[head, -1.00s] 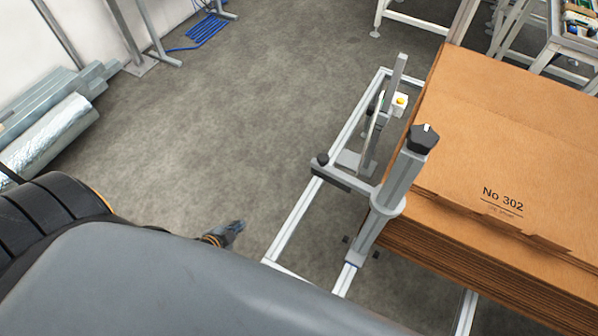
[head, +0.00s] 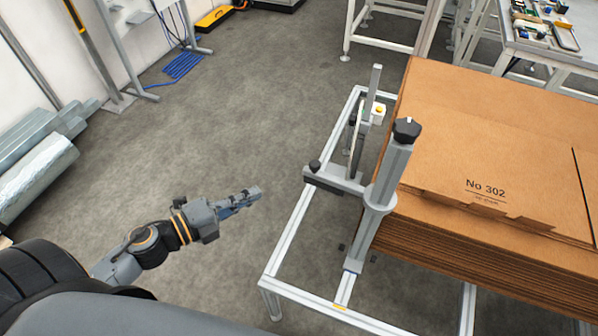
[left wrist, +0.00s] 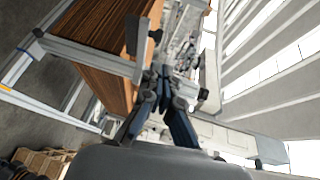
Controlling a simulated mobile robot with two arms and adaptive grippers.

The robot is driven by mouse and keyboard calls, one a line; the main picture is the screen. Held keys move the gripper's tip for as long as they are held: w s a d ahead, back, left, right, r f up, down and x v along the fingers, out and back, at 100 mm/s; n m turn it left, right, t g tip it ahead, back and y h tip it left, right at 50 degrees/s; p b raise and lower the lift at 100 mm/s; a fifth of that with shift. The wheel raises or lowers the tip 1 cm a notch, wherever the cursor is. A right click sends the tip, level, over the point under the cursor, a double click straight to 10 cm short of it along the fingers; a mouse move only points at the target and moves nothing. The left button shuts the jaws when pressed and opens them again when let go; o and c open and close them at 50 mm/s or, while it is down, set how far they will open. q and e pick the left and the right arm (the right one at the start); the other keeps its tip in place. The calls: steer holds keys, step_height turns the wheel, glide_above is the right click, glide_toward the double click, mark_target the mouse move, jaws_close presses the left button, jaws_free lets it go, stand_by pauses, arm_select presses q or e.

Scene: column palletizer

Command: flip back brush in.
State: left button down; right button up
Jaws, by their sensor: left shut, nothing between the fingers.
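The bracket beside the carton stack has a dark short bar (head: 333,181) with a black knob, standing out to the left from a grey post (head: 389,180) with a black top knob. I take this bar as the brush, but bristles are too small to tell. My left gripper (head: 255,192) is shut and empty, over open floor left of the bar and apart from it. In the left wrist view its fingers (left wrist: 163,80) meet in front of the frame and stack. My right gripper is not in view.
A tall stack of flat brown cartons (head: 480,150) marked No 302 fills the right. Bare floor (head: 230,120) lies left of the frame.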

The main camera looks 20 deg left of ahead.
arm_select(q)
steer(key=shift+w, duration=0.1)
steer(key=p, duration=0.4)
glide_toward(310, 167)
steer(key=x, duration=0.6)
steer(key=shift+w+r, duration=0.15)
steer(key=shift+w+d, duration=0.25)
steer(key=shift+w, duration=0.1)
